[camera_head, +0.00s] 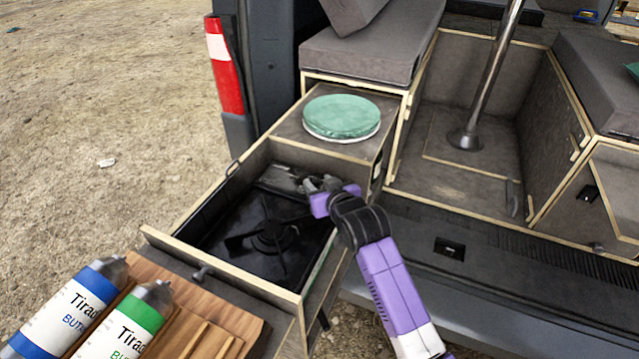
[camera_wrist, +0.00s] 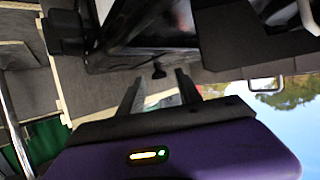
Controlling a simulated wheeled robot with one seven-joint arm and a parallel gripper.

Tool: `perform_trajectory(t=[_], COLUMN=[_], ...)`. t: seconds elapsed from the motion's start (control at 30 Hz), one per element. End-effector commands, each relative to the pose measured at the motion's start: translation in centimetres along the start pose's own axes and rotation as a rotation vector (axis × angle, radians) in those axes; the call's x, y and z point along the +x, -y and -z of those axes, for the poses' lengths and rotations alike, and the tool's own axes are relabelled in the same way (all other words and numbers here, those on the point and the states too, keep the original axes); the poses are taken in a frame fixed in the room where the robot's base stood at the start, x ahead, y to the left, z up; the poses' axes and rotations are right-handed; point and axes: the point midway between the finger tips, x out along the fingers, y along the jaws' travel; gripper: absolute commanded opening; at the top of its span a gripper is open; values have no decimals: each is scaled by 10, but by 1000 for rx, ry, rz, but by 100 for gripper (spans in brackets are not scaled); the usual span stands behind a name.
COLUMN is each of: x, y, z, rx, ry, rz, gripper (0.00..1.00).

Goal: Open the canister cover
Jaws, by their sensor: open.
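The black camping stove (camera_head: 268,236) sits in the pulled-out drawer. A dark panel (camera_head: 283,177) at the stove's far end looks like the canister cover, but my gripper partly hides it and I cannot tell whether it is shut. My gripper (camera_head: 311,184) is over the stove's far right corner. In the wrist view, my gripper (camera_wrist: 159,84) has its two fingers apart with nothing between them. The stove (camera_wrist: 150,28) fills the top of that view, and a small dark knob (camera_wrist: 158,70) shows just beyond the fingertips. I cannot tell whether they touch.
Two butane canisters, one blue-banded (camera_head: 72,308) and one green-banded (camera_head: 128,322), lie on a wooden board (camera_head: 222,318) at the front left. The drawer's wooden walls surround the stove. Green plates (camera_head: 341,116) rest on the cabinet behind. A metal pole (camera_head: 490,80) stands at the right.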

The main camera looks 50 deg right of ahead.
Motion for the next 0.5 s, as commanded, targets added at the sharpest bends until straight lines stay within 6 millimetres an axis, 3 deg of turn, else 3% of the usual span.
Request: perform_trajectory(t=[0.23, 0.43, 0.5], x=[1, 0, 0], y=[0, 0, 0], z=[0, 0, 0], rx=[0, 0, 0], ry=[0, 0, 0], rz=[0, 0, 0], gripper=[41, 2, 0])
